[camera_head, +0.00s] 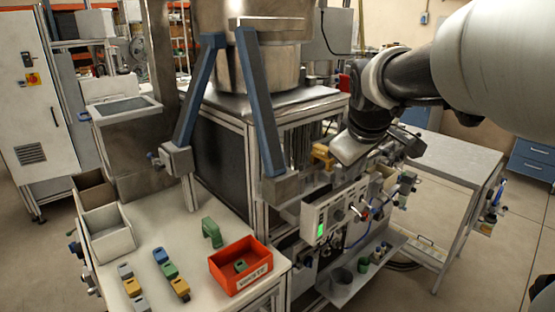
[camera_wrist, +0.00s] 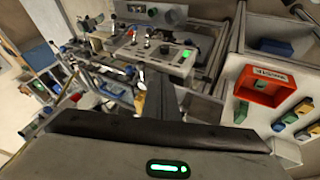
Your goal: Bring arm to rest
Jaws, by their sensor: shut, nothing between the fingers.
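My arm (camera_head: 395,85) reaches in from the upper right in the head view, bent downward at the wrist. My gripper (camera_head: 350,148) is above the machine bench, beside a yellow part (camera_head: 322,155); I cannot tell whether they touch. In the wrist view my gripper (camera_wrist: 155,78) shows as dark fingers close together, with nothing visible between them. Its grey housing with a green light fills the bottom of that view. The fingertips are hard to make out in the head view.
A control box (camera_head: 335,210) with a green light stands below my gripper. A red-orange bin (camera_head: 240,268) holds a green part. Several coloured blocks and a green part (camera_head: 211,232) lie on the white table. Blue-sided posts (camera_head: 262,105) stand left of my gripper. A grey table (camera_head: 455,160) is at right.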

